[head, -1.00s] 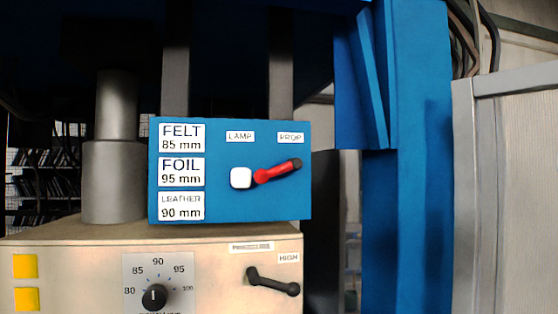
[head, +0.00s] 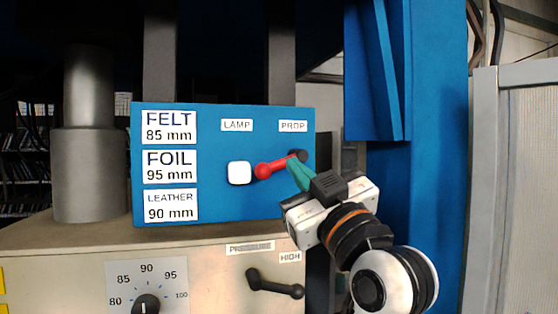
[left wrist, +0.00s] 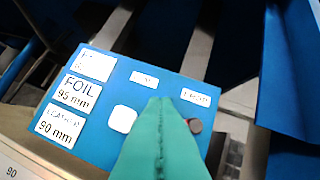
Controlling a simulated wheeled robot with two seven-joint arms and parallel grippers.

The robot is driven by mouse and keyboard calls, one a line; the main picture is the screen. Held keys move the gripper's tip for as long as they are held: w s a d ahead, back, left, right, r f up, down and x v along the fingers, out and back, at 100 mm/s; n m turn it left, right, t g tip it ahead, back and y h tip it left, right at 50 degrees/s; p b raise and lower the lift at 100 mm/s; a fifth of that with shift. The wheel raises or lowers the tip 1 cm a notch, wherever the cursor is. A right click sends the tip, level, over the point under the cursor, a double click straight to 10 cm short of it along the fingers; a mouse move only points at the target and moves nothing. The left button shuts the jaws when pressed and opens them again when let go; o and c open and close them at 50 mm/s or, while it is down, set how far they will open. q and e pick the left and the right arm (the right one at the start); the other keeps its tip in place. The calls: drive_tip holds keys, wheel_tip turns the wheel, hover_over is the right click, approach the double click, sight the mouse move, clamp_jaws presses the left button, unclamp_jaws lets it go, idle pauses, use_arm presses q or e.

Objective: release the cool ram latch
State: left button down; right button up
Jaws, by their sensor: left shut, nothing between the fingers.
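A red lever (head: 274,168) sits on the blue panel (head: 222,205) below the label PROP (head: 292,126). Its round red end points left and slightly down, and its dark end is at the upper right. My left gripper (head: 295,162) has its green fingers shut and empty, with the tips at the lever's dark end in the head view; I cannot tell whether they touch. My right gripper is not in view. No label reads "ram latch".
A white button (head: 239,173) under LAMP is just left of the lever. Below, a cream housing (head: 215,285) carries a dial (head: 146,304) and a black lever (head: 274,285) marked HIGH. A blue column (head: 415,190) stands to the right.

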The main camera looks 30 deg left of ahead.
sight(277, 163)
use_arm(q)
drive_tip(key=p+x, duration=0.6)
drive_tip(key=x, duration=0.4)
drive_tip(key=f, duration=0.1)
drive_tip(key=w+f+p, duration=0.1)
drive_tip(key=f+p, duration=0.1)
drive_tip(key=f, duration=0.1)
drive_tip(key=shift+w, duration=0.3)
drive_tip(key=shift+a, duration=0.1)
